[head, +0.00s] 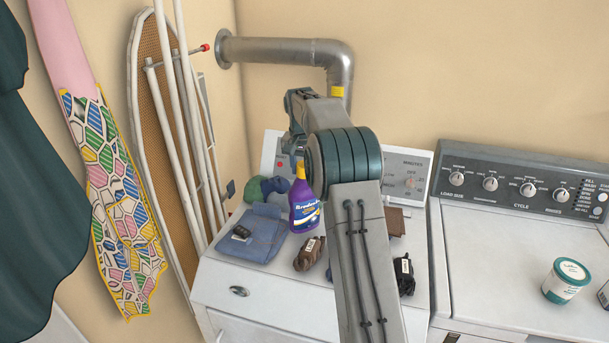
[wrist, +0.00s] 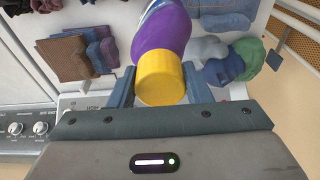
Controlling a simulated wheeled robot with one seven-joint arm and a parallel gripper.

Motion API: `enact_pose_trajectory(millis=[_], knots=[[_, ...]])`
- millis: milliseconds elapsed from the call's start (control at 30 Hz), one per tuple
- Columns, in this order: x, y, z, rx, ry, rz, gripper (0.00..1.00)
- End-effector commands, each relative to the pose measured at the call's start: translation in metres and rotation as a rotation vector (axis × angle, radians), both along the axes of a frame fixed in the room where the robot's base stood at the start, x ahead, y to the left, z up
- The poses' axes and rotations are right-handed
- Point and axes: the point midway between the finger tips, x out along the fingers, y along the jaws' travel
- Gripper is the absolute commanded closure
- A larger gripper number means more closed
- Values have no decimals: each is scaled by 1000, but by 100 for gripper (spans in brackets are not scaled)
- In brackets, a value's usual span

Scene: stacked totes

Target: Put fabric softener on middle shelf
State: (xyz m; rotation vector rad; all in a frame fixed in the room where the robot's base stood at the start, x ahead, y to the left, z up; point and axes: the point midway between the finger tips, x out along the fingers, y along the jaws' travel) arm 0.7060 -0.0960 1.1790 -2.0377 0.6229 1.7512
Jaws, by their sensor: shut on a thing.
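The fabric softener is a purple bottle with a yellow cap (head: 304,207), upright over the top of the left white machine. I cannot tell whether its base touches the surface. In the wrist view its purple body (wrist: 165,32) and yellow cap show between the fingers. My gripper (wrist: 160,82) is shut on the bottle near the cap, one finger on each side. In the head view my arm hides most of the gripper. No shelf is in view.
The left machine's top (head: 215,281) also holds a folded blue cloth (head: 252,236), rolled clothes (head: 309,254) and a brown cloth (wrist: 72,57). An ironing board (head: 150,100) leans at left; a metal duct (head: 285,51) runs behind.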

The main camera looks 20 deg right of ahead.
Motion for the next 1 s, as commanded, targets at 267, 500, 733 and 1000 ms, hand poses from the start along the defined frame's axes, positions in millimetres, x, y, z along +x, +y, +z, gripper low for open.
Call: enact_pose_trajectory(millis=[267,500,733,1000], knots=[[0,-1,-28,0,-2,0,100],[0,-1,-29,-1,-3,0,100],[0,0,-34,1,1,0,34],[0,0,-32,1,1,0,34]])
